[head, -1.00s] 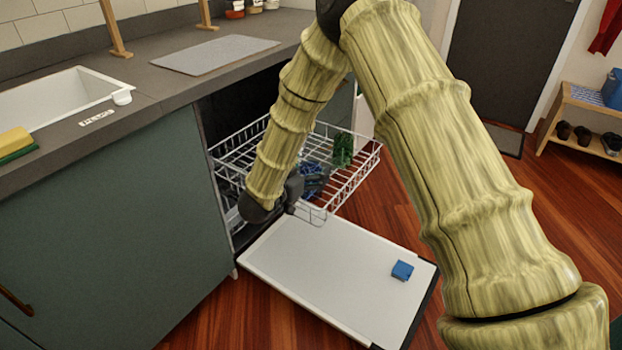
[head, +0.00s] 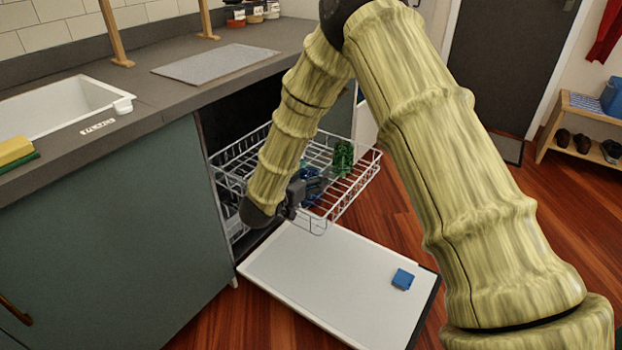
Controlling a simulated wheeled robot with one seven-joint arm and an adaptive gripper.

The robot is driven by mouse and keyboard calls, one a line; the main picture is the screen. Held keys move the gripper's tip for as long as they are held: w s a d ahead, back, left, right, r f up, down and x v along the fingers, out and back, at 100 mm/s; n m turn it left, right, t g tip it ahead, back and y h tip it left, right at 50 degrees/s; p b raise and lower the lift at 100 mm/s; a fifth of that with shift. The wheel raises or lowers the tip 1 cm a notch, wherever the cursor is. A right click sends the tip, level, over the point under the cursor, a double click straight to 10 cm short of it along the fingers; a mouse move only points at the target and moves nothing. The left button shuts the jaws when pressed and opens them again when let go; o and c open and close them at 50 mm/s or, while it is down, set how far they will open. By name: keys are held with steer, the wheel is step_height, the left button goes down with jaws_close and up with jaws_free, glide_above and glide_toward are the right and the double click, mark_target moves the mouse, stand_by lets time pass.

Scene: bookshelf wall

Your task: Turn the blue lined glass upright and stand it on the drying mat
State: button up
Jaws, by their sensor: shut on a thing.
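The blue lined glass (head: 311,200) is in the upper dishwasher rack, mostly hidden by my gripper and the rack wires. My gripper (head: 308,186) reaches in over the rack's front part and is shut on the glass. I cannot make out which way up the glass is.
A green glass (head: 342,158) stands in the rack (head: 362,176) to the right of my gripper. The open dishwasher door (head: 325,285) has a blue block (head: 402,279) on it. A white sink (head: 60,108), a yellow sponge (head: 14,150) and wooden posts (head: 115,35) are along the counter.

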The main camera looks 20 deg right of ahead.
step_height(320, 180, up, 10)
steer(key=shift+f+p, duration=0.25)
steer(key=shift+p, duration=0.75)
step_height(320, 180, up, 8)
steer(key=p, duration=0.6)
steer(key=shift+p, duration=0.4)
